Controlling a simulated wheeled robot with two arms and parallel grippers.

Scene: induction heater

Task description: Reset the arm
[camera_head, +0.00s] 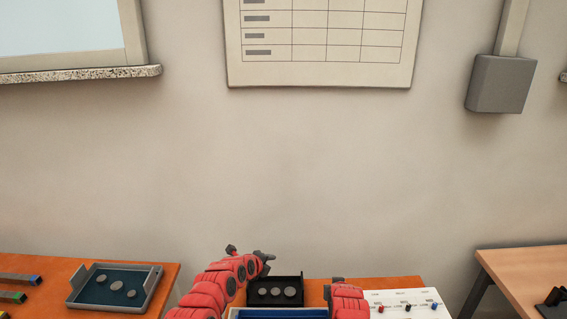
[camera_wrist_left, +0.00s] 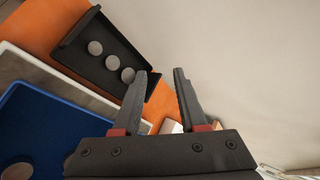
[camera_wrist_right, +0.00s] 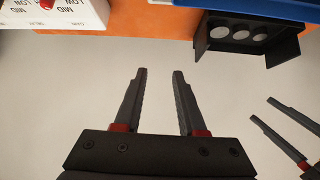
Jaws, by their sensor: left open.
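My left arm reaches up over the orange table (camera_head: 400,283), and its gripper (camera_head: 250,253) is raised beside the black tray (camera_head: 251,297). In the left wrist view the left gripper (camera_wrist_left: 160,72) has its fingers apart with nothing between them. In the right wrist view my right gripper (camera_wrist_right: 160,72) also has its fingers apart over bare wall, empty. The left gripper's fingers (camera_wrist_right: 276,128) show at the right of that view. In the head view only a red part of my right arm shows, near the white control panel, and its fingers cannot be made out.
The black tray holds 3 grey discs. A blue tray (camera_head: 279,317) lies in front of it. The white control panel (camera_head: 421,299) has several coloured knobs. Another tray with discs (camera_head: 76,295) stands on the left table. A wooden table (camera_head: 525,268) is at right.

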